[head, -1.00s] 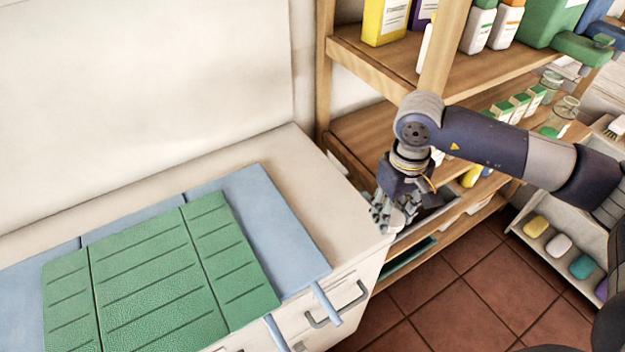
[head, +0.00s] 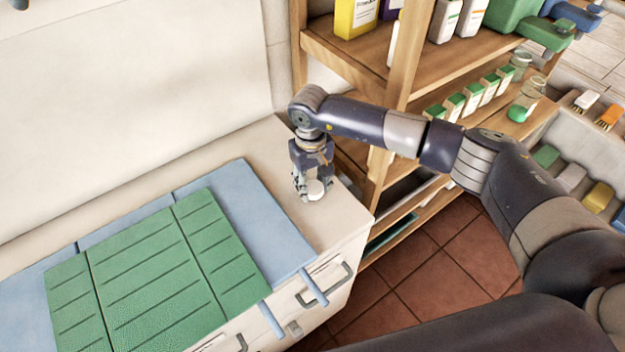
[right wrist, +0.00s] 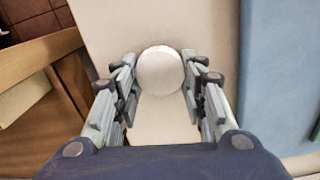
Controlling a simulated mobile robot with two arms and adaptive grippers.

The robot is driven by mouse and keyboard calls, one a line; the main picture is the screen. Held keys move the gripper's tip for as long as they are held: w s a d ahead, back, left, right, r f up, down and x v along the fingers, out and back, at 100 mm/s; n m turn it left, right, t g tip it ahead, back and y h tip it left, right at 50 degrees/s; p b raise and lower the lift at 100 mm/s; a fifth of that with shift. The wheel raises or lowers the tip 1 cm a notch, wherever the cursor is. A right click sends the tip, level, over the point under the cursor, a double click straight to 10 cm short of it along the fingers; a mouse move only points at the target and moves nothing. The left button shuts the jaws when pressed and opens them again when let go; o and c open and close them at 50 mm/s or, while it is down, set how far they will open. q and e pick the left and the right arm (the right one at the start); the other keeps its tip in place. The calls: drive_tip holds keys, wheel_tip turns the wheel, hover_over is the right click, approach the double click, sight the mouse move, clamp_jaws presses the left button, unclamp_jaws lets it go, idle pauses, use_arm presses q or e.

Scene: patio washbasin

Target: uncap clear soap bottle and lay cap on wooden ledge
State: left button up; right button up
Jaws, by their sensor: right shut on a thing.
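My right gripper (head: 312,194) is shut on a round white cap-like piece (head: 317,189), above or at the cream countertop near its right end; I cannot tell whether they touch. In the right wrist view the white piece (right wrist: 160,70) sits between the fingertips of the right gripper (right wrist: 160,82), its round face towards the camera. Whether anything is beneath it is hidden. I cannot make out a clear soap bottle for certain. The wooden shelf unit (head: 345,57) stands right of the counter; which part is the ledge I cannot tell. My left gripper is not in view.
Blue mats (head: 245,210) and a green ribbed mat (head: 150,262) cover the counter's left and middle. The cream countertop (head: 345,212) is bare around the gripper. Shelves hold a yellow container (head: 355,17), white bottles and green-and-white boxes. A bin of brushes and soaps stands right.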

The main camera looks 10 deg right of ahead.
drive_tip(key=shift+f+b, duration=0.3)
drive_tip(key=shift+f, duration=0.35)
drive_tip(key=o, duration=1.2)
drive_tip(key=shift+r, duration=0.1)
